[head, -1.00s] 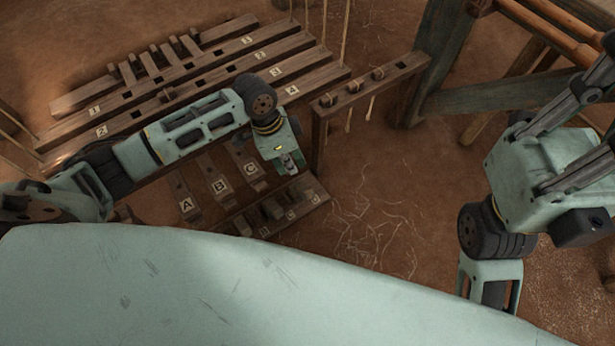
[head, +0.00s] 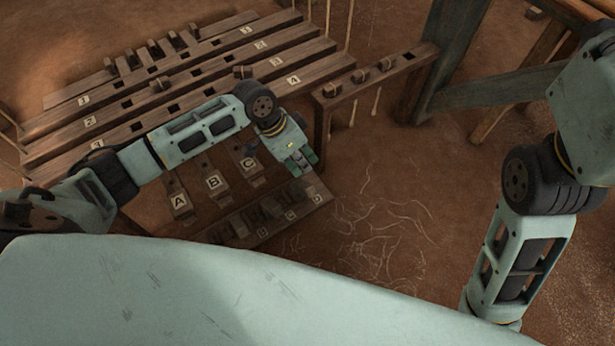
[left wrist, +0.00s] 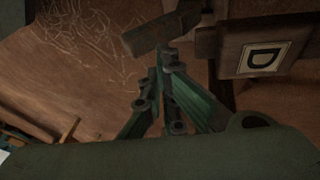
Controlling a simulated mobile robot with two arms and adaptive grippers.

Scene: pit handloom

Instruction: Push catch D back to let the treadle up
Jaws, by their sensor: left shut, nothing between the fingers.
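My left gripper (head: 302,168) is shut and empty, pointing down at the right end of the treadle row in the head view. In the left wrist view its fingertips (left wrist: 168,62) come together at the near edge of a wooden block (left wrist: 152,36), which looks like a catch; I cannot tell whether they touch. A dark wooden piece with a D label (left wrist: 263,57) lies right of the fingers, apart from them. In the head view the catch rack (head: 236,232) lies below the gripper, its right end with a small D label. The gripper and arm hide treadle D there.
Treadles A (head: 178,202), B (head: 213,183) and C (head: 247,164) lie left of the gripper. Slotted, numbered beams (head: 200,75) stand behind my left arm. A pegged rail (head: 385,72) on a post stands just beyond the gripper.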

